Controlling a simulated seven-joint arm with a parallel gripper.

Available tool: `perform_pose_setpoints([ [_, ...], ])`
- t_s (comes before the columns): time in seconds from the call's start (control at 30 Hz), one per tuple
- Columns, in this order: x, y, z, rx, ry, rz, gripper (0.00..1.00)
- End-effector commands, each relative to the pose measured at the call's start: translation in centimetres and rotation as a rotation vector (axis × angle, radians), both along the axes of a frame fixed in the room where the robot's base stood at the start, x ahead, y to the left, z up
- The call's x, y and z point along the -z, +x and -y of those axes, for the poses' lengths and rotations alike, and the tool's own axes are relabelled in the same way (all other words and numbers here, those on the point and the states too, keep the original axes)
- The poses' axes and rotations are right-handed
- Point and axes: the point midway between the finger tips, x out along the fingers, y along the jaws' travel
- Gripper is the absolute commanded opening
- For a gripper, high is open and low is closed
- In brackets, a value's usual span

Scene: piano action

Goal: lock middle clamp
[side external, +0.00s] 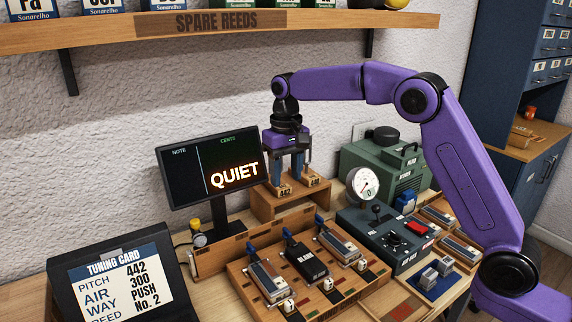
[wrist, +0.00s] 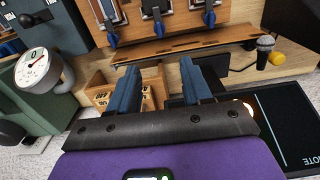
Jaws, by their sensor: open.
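Three clamps with blue levers stand in a row on a wooden bed (side external: 330,297) in the side view. The middle clamp (side external: 303,258) carries a dark labelled piece; its blue lever (side external: 287,233) points up toward the back. In the wrist view the middle lever (wrist: 158,26) shows at the top, between the other two. My gripper (side external: 288,179) is open and points down above a small wooden stand with tags marked 442 and 440, behind the clamps.
The left clamp (side external: 268,279) and right clamp (side external: 341,245) flank the middle one. A screen (side external: 210,168) reading QUIET stands left of my gripper. A pressure gauge (side external: 363,186) and control box (side external: 393,239) stand to the right. A low wooden rail (side external: 214,260) runs behind the clamps.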

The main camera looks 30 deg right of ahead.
Motion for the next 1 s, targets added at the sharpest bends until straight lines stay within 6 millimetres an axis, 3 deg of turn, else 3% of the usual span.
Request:
perform_pose_setpoints([
  [0.23,-1.9,0.0,0.0,0.000,0.000,0.000,0.49],
  [0.77,-2.0,-0.2,-0.1,-0.006,0.000,0.000,0.49],
  [0.87,-2.2,-0.9,-0.4,-0.034,0.000,0.001,0.49],
  [1.0,-2.5,-3.4,-1.3,-0.119,0.001,0.002,0.49],
])
